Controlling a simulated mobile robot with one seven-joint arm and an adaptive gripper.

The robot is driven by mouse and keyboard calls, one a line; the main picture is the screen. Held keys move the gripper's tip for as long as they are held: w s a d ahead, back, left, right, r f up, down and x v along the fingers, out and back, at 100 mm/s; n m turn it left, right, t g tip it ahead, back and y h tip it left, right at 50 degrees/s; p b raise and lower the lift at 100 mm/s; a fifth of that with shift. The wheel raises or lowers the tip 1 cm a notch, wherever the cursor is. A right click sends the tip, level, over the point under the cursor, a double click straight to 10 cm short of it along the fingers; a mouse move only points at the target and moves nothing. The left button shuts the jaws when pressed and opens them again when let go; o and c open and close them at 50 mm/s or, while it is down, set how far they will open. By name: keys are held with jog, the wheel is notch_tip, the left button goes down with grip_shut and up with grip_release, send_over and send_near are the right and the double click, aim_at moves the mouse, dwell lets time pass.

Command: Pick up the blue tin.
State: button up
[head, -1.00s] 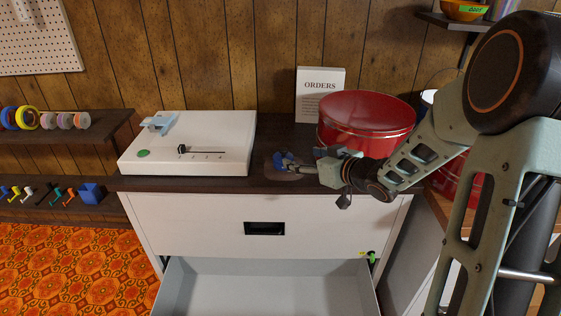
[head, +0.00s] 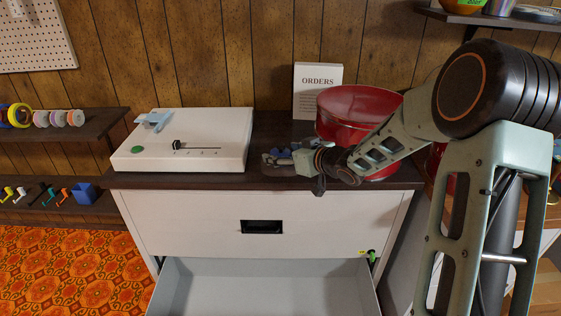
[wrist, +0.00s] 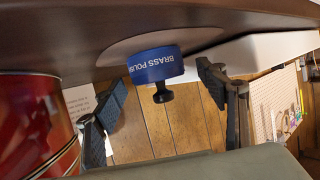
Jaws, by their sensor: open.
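The blue tin (wrist: 155,66), lettered "BRASS POLISH" and with a black knob, stands on a pale round patch of the dark cabinet top. In the wrist view, which shows the scene upside down, it lies between and beyond the two fingers of my gripper (wrist: 160,80), which is open. Neither finger visibly touches it. In the head view my gripper (head: 287,161) is low over the cabinet top at the tin, partly covering it.
A large red tin (head: 345,106) stands close behind my wrist; it fills the left of the wrist view (wrist: 30,125). An "ORDERS" card (head: 318,90) stands at the back. A white box with a slider (head: 190,140) is left. Below, a drawer (head: 262,285) is open.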

jog(key=shift+x, duration=0.75)
jog(key=shift+c, duration=0.5)
jog(key=c, duration=1.4)
jog(key=shift+o, duration=0.2)
